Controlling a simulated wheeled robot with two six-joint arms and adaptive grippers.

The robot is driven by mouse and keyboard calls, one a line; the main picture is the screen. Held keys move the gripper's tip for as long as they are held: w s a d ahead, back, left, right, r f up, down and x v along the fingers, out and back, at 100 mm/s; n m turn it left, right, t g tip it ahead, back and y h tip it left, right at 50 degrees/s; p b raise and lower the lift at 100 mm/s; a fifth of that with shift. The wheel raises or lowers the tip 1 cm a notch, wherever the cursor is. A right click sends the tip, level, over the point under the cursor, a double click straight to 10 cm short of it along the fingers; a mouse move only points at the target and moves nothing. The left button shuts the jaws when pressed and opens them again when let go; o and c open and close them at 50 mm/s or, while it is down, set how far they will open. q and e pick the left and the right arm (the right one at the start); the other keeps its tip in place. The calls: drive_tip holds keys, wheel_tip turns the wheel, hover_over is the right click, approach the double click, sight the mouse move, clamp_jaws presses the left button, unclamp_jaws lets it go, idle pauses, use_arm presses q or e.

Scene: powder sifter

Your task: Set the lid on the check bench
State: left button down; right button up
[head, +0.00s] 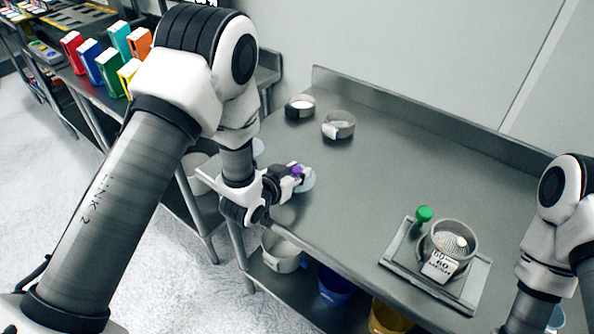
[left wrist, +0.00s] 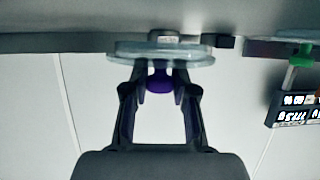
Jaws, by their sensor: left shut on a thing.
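The lid is a clear, pale disc (head: 308,181) with a purple knob (head: 296,171). It is at the left part of the grey metal check bench (head: 350,215), near its front-left edge. My left gripper (head: 294,177) is shut on the purple knob. In the left wrist view the knob (left wrist: 159,80) sits between my fingertips (left wrist: 160,84), and the lid's disc (left wrist: 150,54) shows close to the bench surface. I cannot tell whether the disc touches the bench. My right arm shows at the right, but its gripper is out of the picture.
Two metal rings (head: 300,107) (head: 339,125) stand at the bench's back left. A sifter (head: 453,242) with a label stands on a plate beside a green knob (head: 424,213) at the right. The bench middle is clear. Bins (head: 280,252) sit below; coloured boxes (head: 108,70) stand at left.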

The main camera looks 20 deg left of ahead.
use_arm(q)
drive_tip(key=shift+s+f, duration=0.2)
drive_tip(key=shift+f, duration=0.05)
drive_tip(key=shift+w+f+b, duration=0.1)
drive_tip(key=shift+f+b, duration=0.2)
drive_tip(key=shift+b, duration=0.1)
drive_tip(key=c, duration=0.9)
unclamp_jaws()
drive_tip(key=shift+r, duration=0.1)
